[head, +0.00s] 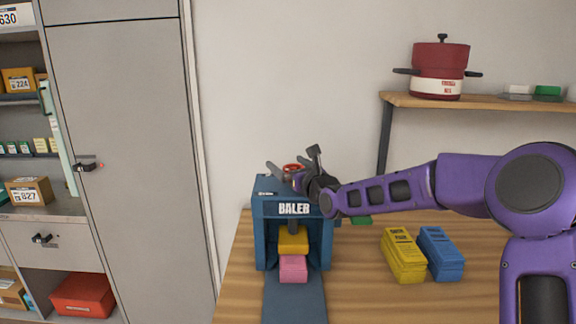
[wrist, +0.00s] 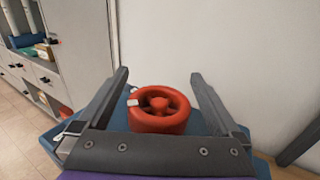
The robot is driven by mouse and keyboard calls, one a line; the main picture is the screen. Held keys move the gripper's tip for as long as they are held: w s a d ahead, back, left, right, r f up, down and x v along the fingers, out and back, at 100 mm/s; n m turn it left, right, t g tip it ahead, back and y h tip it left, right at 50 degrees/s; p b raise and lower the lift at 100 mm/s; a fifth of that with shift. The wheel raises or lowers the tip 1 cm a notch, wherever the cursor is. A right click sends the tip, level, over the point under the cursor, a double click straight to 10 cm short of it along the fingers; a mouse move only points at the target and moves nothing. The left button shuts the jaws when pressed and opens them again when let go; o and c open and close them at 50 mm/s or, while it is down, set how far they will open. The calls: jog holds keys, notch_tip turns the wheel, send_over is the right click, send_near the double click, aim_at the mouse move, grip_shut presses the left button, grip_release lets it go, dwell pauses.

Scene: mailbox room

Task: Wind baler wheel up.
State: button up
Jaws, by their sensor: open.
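The blue baler (head: 262,243) stands on the wooden table, with its name on the front. A yellow block (head: 293,239) and a pink block (head: 292,268) show in its front opening, the pink one lower and nearer. The red baler wheel (wrist: 160,108) sits on the baler's top and shows only in part in the head view (head: 292,168). My gripper (wrist: 160,78) is open, with one finger on each side of the wheel. Gaps show between the fingers and the wheel's rim. In the head view my wrist hides part of the baler top.
Yellow (head: 404,256) and blue (head: 440,254) stacks lie on the table (head: 370,300) right of the baler. A shelf (head: 500,104) with a red pot (head: 439,70) hangs at upper right. A grey cabinet (head: 120,150) stands at left. A wall is behind.

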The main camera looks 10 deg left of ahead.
jog(key=c, duration=1.3)
jog(key=shift+c, duration=0.2)
